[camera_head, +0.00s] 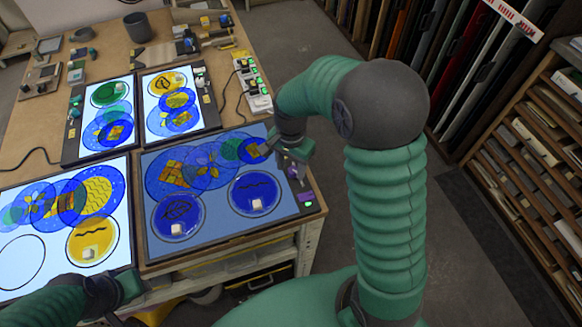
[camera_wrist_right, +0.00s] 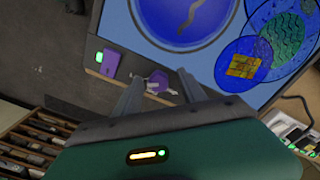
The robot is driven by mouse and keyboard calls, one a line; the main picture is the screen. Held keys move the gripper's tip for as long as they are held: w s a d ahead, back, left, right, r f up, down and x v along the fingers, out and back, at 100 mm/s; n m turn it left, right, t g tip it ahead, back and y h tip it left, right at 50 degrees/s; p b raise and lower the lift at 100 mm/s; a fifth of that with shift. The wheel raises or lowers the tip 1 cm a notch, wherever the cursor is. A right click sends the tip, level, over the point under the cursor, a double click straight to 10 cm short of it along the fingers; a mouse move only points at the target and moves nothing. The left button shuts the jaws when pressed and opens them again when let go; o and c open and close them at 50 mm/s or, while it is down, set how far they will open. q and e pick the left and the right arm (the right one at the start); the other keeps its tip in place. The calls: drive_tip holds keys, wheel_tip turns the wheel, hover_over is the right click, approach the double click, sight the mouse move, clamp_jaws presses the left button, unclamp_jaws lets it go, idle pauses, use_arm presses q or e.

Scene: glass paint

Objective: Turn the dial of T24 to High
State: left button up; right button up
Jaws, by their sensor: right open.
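The front right light panel (camera_head: 225,225) is dim blue and carries several overlapping glass discs. No T24 label can be read. A small grey knob-like part (camera_wrist_right: 157,84), perhaps the dial, sits on this panel's edge strip beside a purple tag (camera_wrist_right: 110,64). My right gripper (camera_head: 291,158) is over the strip at the panel's right side. In the right wrist view its open fingers (camera_wrist_right: 160,77) point at the grey part, one on each side; contact cannot be told. The dial's setting cannot be read. My left gripper (camera_head: 118,290) is at the lower left, its fingers unclear.
Three brighter panels stand beside and behind: front left (camera_head: 45,245), back left (camera_head: 85,140) and back right (camera_head: 188,85). A power strip (camera_head: 254,88) with green lights lies behind my right gripper. A grey cup (camera_head: 138,27) stands at the back. Shelves (camera_head: 535,140) line the right.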

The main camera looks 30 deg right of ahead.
drive_tip(key=shift+f, duration=0.25)
drive_tip(key=shift+d+f, duration=0.1)
drive_tip(key=shift+d, duration=0.2)
drive_tip(key=shift+d+f, duration=0.1)
drive_tip(key=shift+d, duration=0.15)
drive_tip(key=c, duration=0.3)
drive_tip(key=shift+c, duration=1.4)
drive_tip(key=shift+a, duration=0.2)
clamp_jaws()
use_arm(q)
drive_tip(key=shift+d, duration=0.4)
drive_tip(key=shift+r, duration=0.1)
